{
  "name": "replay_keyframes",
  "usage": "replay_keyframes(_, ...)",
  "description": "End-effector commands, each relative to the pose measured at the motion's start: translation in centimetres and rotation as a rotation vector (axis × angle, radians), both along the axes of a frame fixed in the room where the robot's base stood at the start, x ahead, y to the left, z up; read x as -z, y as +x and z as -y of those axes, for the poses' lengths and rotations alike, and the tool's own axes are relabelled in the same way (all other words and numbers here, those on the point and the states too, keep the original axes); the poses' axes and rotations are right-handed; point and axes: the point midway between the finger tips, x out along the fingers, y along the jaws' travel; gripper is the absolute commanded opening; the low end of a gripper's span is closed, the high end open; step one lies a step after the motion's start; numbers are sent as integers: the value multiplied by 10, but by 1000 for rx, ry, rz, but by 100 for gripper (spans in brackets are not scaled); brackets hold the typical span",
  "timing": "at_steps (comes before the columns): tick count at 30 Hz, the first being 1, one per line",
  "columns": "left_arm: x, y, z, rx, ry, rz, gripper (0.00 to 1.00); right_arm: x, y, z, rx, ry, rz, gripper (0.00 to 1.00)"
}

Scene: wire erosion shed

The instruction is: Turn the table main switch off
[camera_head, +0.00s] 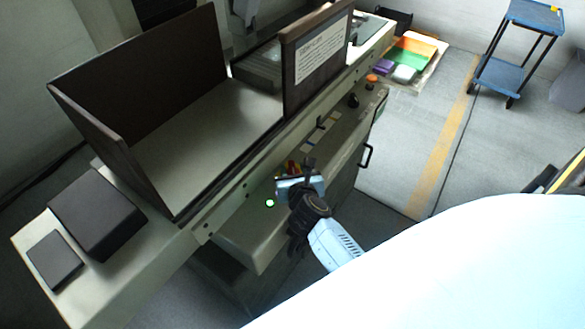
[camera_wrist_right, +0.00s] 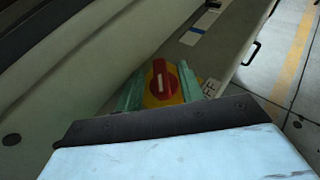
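The table main switch (camera_wrist_right: 163,78) is a red rotary knob with a pale mark on a round yellow plate, on the machine's front panel. In the head view only bits of its red and yellow (camera_head: 292,167) show, partly hidden by my right gripper (camera_head: 297,182). In the wrist view my right gripper (camera_wrist_right: 161,88) has its two greenish fingers apart, one on each side of the knob. A small gap seems to show between the fingers and the red knob; I cannot tell whether either touches the yellow plate. My left gripper is not in view.
A lit green lamp (camera_head: 270,203) is beside the switch. Further along the panel are a black knob (camera_head: 353,100) and an orange button (camera_head: 372,78). A black handle (camera_head: 367,156) sticks out of the front. A blue cart (camera_head: 510,75) stands at the back right.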

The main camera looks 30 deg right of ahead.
Motion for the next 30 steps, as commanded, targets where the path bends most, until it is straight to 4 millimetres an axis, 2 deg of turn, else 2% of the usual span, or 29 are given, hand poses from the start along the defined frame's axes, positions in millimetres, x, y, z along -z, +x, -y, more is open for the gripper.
replay_keyframes(6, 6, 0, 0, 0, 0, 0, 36, 8, 18, 7, -2, -1, 1, 38)
replay_keyframes(15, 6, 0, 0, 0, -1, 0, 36, 9, 20, 8, -1, 0, 0, 38)
replay_keyframes(17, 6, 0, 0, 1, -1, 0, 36, 9, 20, 8, -1, 0, 0, 33)
replay_keyframes(24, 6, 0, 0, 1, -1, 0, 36, 9, 19, 8, -1, 0, 0, 2)
replay_keyframes(30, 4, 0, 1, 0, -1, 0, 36, 8, 19, 8, -6, -1, 0, 0)
